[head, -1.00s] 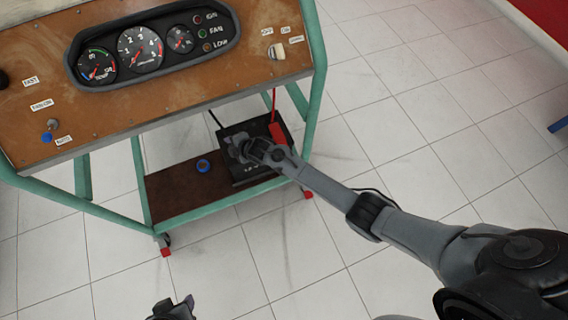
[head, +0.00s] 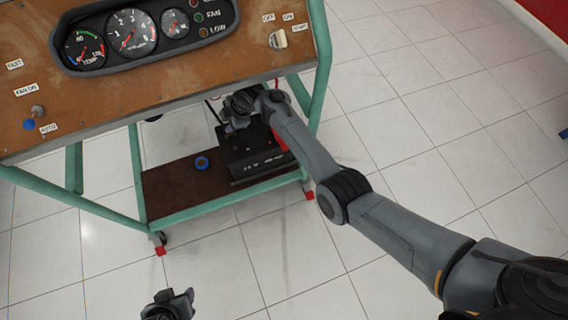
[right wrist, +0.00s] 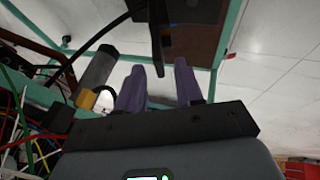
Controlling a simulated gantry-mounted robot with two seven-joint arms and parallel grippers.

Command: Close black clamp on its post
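The black battery (head: 262,160) stands on the lower shelf of the trainer. My right gripper (head: 236,112) is above the battery's back left edge in the head view. In the right wrist view its two fingers (right wrist: 160,78) are apart, with nothing gripped between them. A narrow black part (right wrist: 161,42), apparently the black clamp, shows beyond the gap between the fingertips. The clamp's post and contact with it cannot be made out. In the head view the gripper and arm hide that area. My left gripper (head: 170,304) is at the bottom edge, away from the trainer; its fingers are unclear.
The brown dashboard panel (head: 150,85) overhangs the shelf close above my right gripper. The teal frame leg (head: 320,70) stands beside my right arm. A red clamp (head: 279,141) is partly hidden behind that arm. A blue ring (head: 202,163) lies on the brown shelf (head: 180,192).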

